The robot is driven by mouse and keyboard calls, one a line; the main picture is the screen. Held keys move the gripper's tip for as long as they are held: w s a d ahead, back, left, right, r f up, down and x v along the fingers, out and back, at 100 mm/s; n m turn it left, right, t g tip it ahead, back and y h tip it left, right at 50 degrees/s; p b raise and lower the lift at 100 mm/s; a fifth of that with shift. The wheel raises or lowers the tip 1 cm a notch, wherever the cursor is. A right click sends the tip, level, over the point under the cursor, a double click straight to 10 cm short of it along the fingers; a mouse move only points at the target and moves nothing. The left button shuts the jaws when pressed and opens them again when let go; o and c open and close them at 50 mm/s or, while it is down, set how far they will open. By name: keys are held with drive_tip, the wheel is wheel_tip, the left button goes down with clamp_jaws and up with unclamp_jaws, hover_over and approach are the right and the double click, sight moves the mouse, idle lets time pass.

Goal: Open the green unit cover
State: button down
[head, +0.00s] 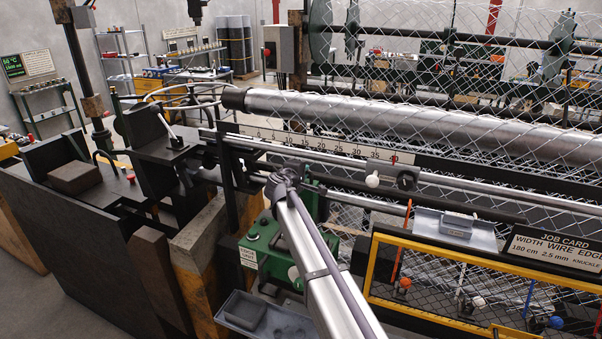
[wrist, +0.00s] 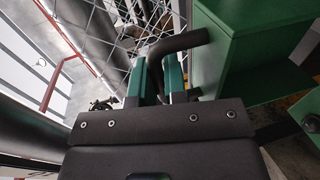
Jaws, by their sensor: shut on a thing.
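In the wrist view the green housing (wrist: 245,60) fills the right side. My gripper (wrist: 160,65) has its two green fingers closed on a dark bent handle (wrist: 185,42), which curves to the right beside the housing. I cannot tell how far the cover is open.
A long metal roller (head: 400,120) and chain-link mesh lie behind the unit. A yellow-framed mesh guard (head: 372,270) stands to the right, with a grey tray (head: 480,236) above it. A grey-blue bin (head: 265,318) sits below the unit. Dark machine blocks stand at left.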

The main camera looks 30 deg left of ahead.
drive_tip(key=c, duration=1.2)
unclamp_jaws()
drive_tip(key=p+v, duration=0.2)
drive_tip(key=v, duration=0.8)
drive_tip(key=shift+s+d+r, duration=0.1)
drive_tip(key=shift+s, duration=0.25)
